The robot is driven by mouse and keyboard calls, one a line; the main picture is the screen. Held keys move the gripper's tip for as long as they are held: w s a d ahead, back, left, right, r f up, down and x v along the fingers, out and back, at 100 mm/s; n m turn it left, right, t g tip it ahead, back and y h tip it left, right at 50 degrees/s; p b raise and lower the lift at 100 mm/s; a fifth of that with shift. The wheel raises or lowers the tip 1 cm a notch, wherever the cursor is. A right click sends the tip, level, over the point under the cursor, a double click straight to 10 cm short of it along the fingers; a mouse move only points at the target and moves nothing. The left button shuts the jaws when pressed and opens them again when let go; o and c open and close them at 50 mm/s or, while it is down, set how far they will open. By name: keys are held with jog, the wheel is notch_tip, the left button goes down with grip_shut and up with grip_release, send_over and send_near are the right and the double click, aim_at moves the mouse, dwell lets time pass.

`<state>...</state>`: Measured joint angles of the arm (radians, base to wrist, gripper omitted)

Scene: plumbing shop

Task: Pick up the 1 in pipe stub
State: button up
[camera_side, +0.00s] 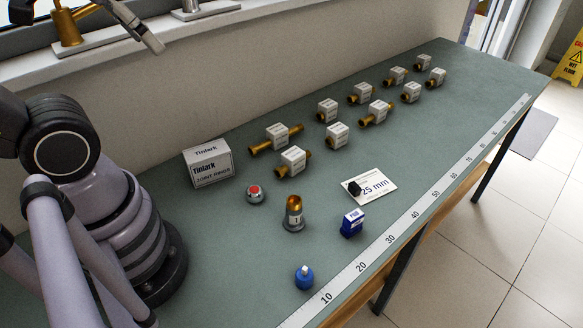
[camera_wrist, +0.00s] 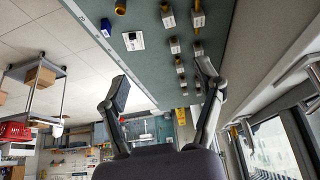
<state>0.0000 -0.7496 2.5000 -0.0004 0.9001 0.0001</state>
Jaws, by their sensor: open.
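An upright stub with a brass top and grey lower part, labelled "1" (camera_side: 293,215), stands on the green bench near the front middle in the side view. Its brass top also shows at the top edge of the wrist view (camera_wrist: 120,6). My gripper (camera_wrist: 164,82) is open and empty in the wrist view, with its two fingers spread wide. It is well away from the stub and touches nothing. The gripper itself is outside the side view.
A red-topped round button (camera_side: 255,194), a blue box (camera_side: 352,224), a "25 mm" card (camera_side: 376,185) and a blue bottle (camera_side: 304,277) surround the stub. Several brass fittings with white blocks (camera_side: 292,161) stand behind. A Tinlark box (camera_side: 208,163) stands left. A ruler (camera_side: 400,243) lines the front edge.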

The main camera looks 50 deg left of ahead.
jog(key=w+d+f+n+g+h, duration=0.1)
jog(key=d+f+g+h, duration=0.15)
jog(key=f+g, duration=0.25)
jog(key=n+t+h, duration=0.7)
jog(key=n+h, duration=0.8)
jog(key=n, duration=0.5)
send_over(294, 200)
jog(key=s+a, duration=0.2)
jog(key=a, duration=0.1)
notch_tip(294, 200, down, 24)
jog(key=f, duration=0.1)
jog(key=f+n+t+y, duration=0.1)
jog(key=f, duration=0.1)
jog(key=f+n+t+y, duration=0.1)
jog(key=f+n, duration=0.1)
jog(key=s+f+n+t+y, duration=0.1)
jog(key=f, duration=0.1)
jog(key=shift+a+f, duration=0.1)
jog(key=shift+a, duration=0.3)
jog(key=shift+w+d+f, duration=0.1)
jog(key=shift+w+d, duration=0.05)
jog(key=shift+x, duration=2.25)
